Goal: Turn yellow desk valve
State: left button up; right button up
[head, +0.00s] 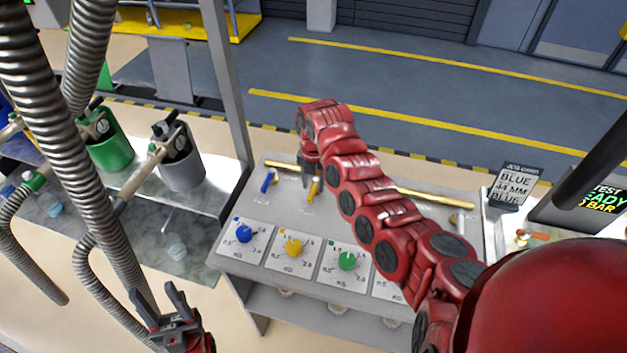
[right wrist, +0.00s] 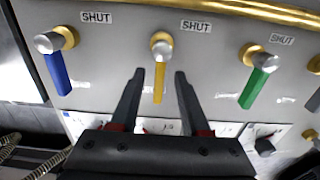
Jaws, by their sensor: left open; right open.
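The yellow desk valve has a yellow lever (right wrist: 159,82) on a brass and silver hub (right wrist: 161,48), under a "SHUT" label. The lever hangs straight down. It also shows in the head view (head: 314,188), partly hidden by my right gripper (head: 309,172). In the right wrist view my right gripper (right wrist: 157,76) is open, with one finger on each side of the yellow lever and a gap on both sides. I cannot tell how deep the fingers reach. My left gripper (head: 165,300) is open and empty at the lower left, away from the desk.
A blue lever (right wrist: 59,74) is left of the yellow one and a green lever (right wrist: 253,88) right. Below are blue (head: 244,233), yellow (head: 292,248) and green (head: 347,261) knobs. A brass pipe (head: 430,197) runs behind.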

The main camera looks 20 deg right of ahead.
jog(key=shift+f, duration=0.4)
grip_shut()
dwell(1.2)
